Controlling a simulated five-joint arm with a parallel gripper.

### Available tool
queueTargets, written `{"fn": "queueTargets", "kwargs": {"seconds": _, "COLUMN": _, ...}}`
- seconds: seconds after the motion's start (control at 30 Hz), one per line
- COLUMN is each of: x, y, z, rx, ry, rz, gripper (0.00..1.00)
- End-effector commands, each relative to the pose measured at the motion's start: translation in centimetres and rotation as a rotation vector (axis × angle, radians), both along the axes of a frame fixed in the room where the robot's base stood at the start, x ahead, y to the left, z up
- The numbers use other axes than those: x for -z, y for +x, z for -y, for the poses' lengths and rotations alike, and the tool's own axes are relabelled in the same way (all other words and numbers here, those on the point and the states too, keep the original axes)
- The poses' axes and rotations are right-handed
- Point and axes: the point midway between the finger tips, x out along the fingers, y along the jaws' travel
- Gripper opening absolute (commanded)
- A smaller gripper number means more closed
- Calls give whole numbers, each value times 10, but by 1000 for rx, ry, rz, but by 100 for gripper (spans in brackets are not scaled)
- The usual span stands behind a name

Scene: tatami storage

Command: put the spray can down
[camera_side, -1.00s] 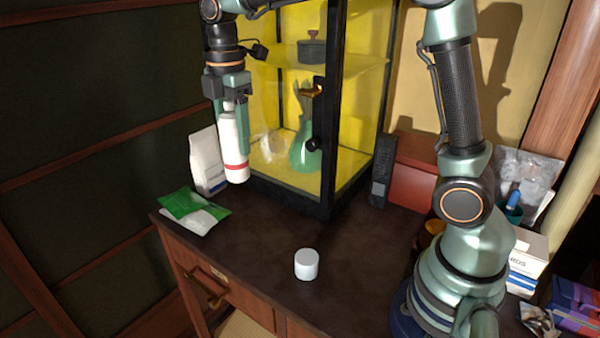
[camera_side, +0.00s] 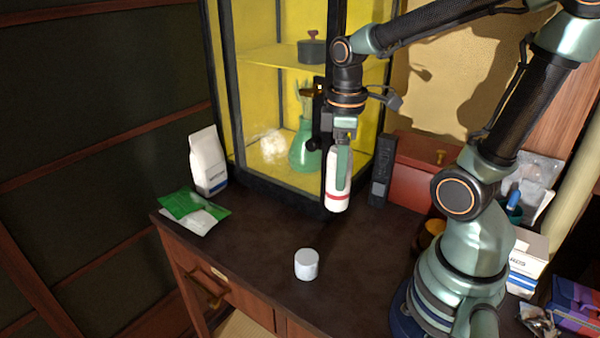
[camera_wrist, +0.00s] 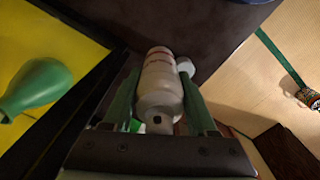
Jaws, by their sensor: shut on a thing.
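The spray can (camera_side: 337,194) is white with a red band near its lower end. It hangs upright in my gripper (camera_side: 341,160), in front of the cabinet's right front post in the side view. My gripper is shut on its upper part. In the wrist view the can (camera_wrist: 160,84) lies between the two green fingers (camera_wrist: 161,105), its far end pointing away over the dark desk top. The can looks held above the desk (camera_side: 250,245); any gap beneath it is hard to judge.
A white cylinder (camera_side: 306,264) stands near the desk's front edge. A glass-fronted cabinet (camera_side: 274,190) with a green vase (camera_side: 305,152) stands behind. A white bag (camera_side: 208,161) and green packet (camera_side: 194,204) are left; a dark upright box (camera_side: 381,170) and red box (camera_side: 414,174) are right. The desk's middle is bare.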

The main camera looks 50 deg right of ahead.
Motion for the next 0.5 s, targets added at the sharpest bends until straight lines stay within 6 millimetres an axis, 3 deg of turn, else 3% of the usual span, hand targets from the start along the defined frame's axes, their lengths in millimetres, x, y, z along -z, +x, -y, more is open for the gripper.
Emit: {"fn": "queueTargets", "kwargs": {"seconds": 0.5, "x": -57, "y": -15, "z": 72, "rx": -600, "ry": -2, "rz": 0, "gripper": 0}}
